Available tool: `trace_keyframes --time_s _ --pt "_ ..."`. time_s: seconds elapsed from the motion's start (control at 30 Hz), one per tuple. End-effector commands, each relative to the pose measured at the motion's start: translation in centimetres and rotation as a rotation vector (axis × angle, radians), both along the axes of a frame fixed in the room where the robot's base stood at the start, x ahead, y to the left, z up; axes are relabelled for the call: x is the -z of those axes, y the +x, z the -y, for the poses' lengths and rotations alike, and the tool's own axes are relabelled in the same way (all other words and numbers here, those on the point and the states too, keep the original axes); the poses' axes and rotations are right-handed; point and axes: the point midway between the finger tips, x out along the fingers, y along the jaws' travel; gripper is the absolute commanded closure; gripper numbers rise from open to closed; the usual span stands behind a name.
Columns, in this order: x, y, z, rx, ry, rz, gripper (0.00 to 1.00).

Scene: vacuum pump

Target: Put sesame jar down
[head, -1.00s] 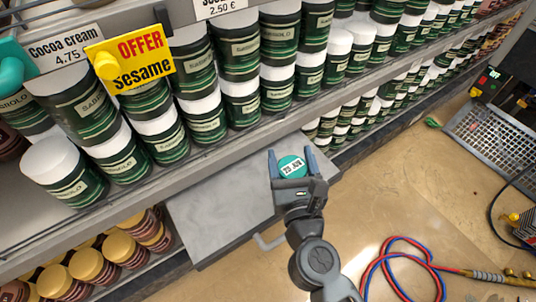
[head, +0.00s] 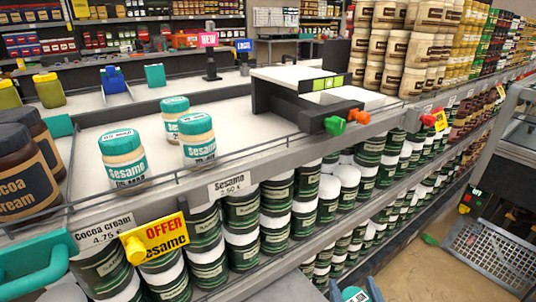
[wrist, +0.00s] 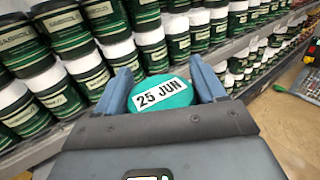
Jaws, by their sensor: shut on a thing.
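My gripper (wrist: 163,84) is shut on a sesame jar (wrist: 160,98), of which only the teal lid with a white "25 JUN" label shows, between the two blue-grey fingers. In the head view the held jar's lid (head: 354,293) is cut off by the bottom edge, below and in front of the shelves. Three other sesame jars with teal lids stand upright on the top shelf (head: 260,125): one at front left (head: 123,160), one to its right (head: 197,140), and one behind (head: 173,110). The Sesame price tag (head: 228,185) is below them on the shelf edge.
Cocoa cream jars (head: 25,175) stand left of the sesame jars. A black-and-white device (head: 300,95) stands to their right. Bare shelf lies between. A yellow offer sign (head: 155,242) sticks out at the front. Green-labelled jars (head: 275,225) fill the lower shelf.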

Motion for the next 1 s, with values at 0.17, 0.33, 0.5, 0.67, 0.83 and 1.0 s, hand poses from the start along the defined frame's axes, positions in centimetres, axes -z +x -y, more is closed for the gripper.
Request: trace_keyframes --time_s 0.17,0.33,0.5,0.67,0.83,1.0 --pt "-2.7 0.1 2.9 0.028 -0.003 -0.006 0.79" --pt "-3.1 0.1 4.2 0.04 -0.001 -0.013 0.79" --pt "-1.5 -0.1 4.4 0.047 -0.001 -0.029 0.79" --pt "1.9 -0.7 4.3 0.057 0.0 -0.049 0.79" --pt "5.1 -1.4 4.4 0.059 -0.002 -0.045 0.79" --pt "6.9 -2.0 4.4 0.048 -0.002 -0.027 0.79"
